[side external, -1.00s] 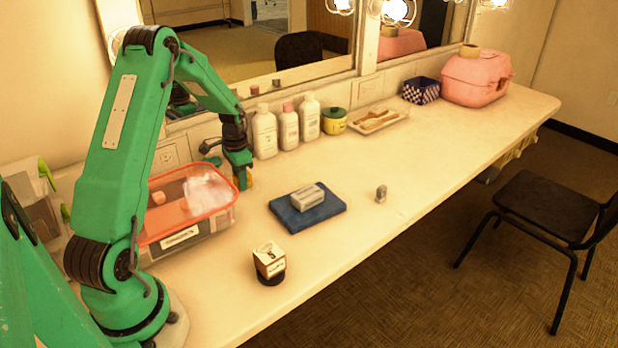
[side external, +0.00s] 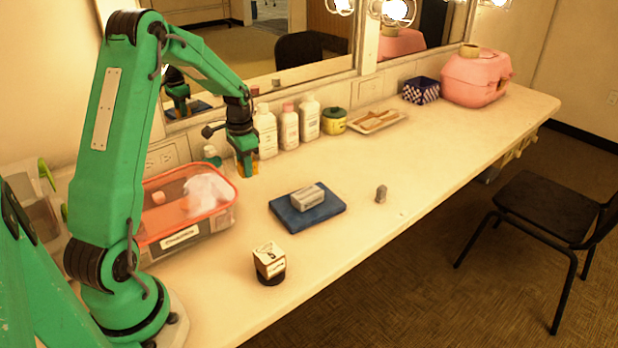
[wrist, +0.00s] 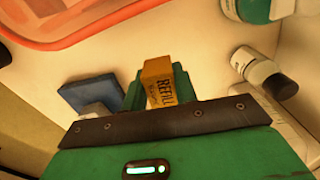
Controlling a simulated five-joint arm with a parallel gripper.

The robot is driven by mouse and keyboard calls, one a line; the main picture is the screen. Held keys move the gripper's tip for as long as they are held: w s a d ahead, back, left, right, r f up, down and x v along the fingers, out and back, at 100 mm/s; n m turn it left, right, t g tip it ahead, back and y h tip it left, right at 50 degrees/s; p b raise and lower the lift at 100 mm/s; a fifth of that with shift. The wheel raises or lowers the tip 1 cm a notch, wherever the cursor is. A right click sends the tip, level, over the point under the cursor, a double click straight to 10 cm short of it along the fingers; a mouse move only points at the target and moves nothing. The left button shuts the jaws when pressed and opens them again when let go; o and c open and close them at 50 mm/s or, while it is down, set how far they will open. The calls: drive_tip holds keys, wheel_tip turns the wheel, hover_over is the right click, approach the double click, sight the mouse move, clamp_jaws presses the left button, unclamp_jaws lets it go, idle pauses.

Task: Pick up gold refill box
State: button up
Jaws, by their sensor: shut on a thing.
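The gold refill box (wrist: 157,84) is between the green fingers of my gripper (wrist: 157,90) in the wrist view, with its dark "REFILL" lettering showing. My gripper is shut on it. In the side view my gripper (side external: 245,168) hangs just right of the orange-rimmed container, in front of the white bottles. Only a small gold part of the box shows there beside the fingers. It seems to be a little above the counter.
The orange-rimmed clear container (side external: 190,240) holds a white crumpled thing. White bottles (side external: 266,135) stand close behind my gripper. A blue pad (side external: 287,217) bears a pale box (side external: 308,197). A small labelled box (side external: 269,262) stands in front. The counter's right half is mostly clear.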

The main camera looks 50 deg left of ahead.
drive_tip(key=d+r, duration=0.5)
drive_tip(key=d, duration=0.3)
drive_tip(key=shift+w+d, duration=0.2)
drive_tip(key=shift+w, duration=0.2)
